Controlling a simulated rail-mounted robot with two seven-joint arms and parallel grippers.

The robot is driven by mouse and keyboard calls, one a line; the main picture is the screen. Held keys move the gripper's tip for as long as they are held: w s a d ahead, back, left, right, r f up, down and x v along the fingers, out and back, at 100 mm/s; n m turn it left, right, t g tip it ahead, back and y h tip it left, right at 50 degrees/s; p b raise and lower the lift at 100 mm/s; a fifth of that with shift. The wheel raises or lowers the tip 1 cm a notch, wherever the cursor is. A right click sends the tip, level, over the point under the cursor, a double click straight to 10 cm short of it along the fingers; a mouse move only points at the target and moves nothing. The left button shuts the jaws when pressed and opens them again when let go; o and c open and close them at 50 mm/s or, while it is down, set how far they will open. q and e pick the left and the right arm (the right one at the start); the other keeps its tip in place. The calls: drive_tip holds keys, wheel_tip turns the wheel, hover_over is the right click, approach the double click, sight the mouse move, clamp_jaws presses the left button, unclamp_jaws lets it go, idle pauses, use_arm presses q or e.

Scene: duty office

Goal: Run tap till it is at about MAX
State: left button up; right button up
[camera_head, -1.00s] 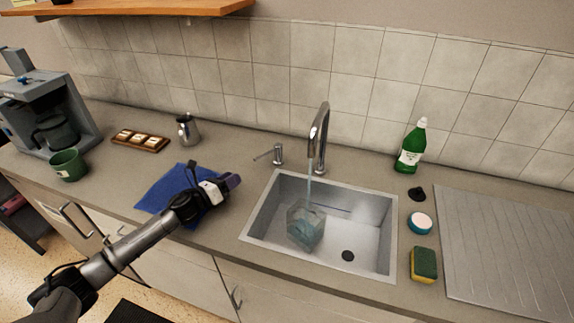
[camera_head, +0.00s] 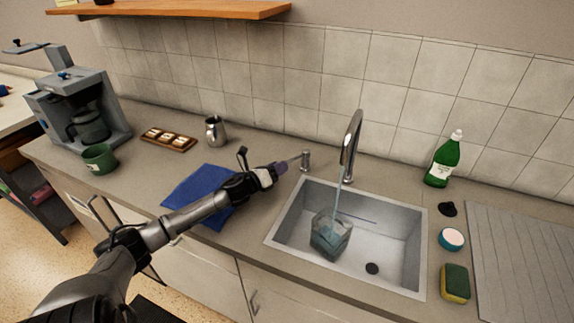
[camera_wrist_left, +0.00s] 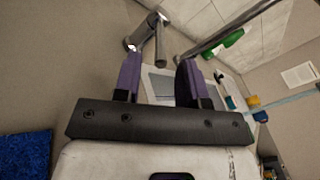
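The tap (camera_head: 351,146) runs a thin stream of water into a clear, bluish jug (camera_head: 330,236) in the sink (camera_head: 396,262). The jug holds some water; I cannot read its level or a MAX mark. The tap's lever (camera_head: 296,158) sits on a short post left of the spout. My left gripper (camera_head: 280,168) is at the lever's free end. In the left wrist view its two purple fingers (camera_wrist_left: 159,78) are apart, with the lever (camera_wrist_left: 146,31) just beyond the tips. I cannot tell whether they touch it. My right gripper is not in view.
A blue cloth (camera_head: 200,196) lies under my left arm. A green bottle (camera_head: 444,160), a black stopper (camera_head: 448,209), a round blue-and-white tub (camera_head: 451,239) and a sponge (camera_head: 455,283) stand right of the sink. A steel pitcher (camera_head: 215,131) is at the back left.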

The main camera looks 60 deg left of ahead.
sight(295, 159)
use_arm(q)
drive_tip(key=shift+w+a, duration=0.2)
drive_tip(key=shift+w, duration=0.8)
drive_tip(key=shift+w+a, duration=0.15)
drive_tip(key=shift+w, duration=0.85)
drive_tip(key=shift+c, duration=0.2)
clamp_jaws()
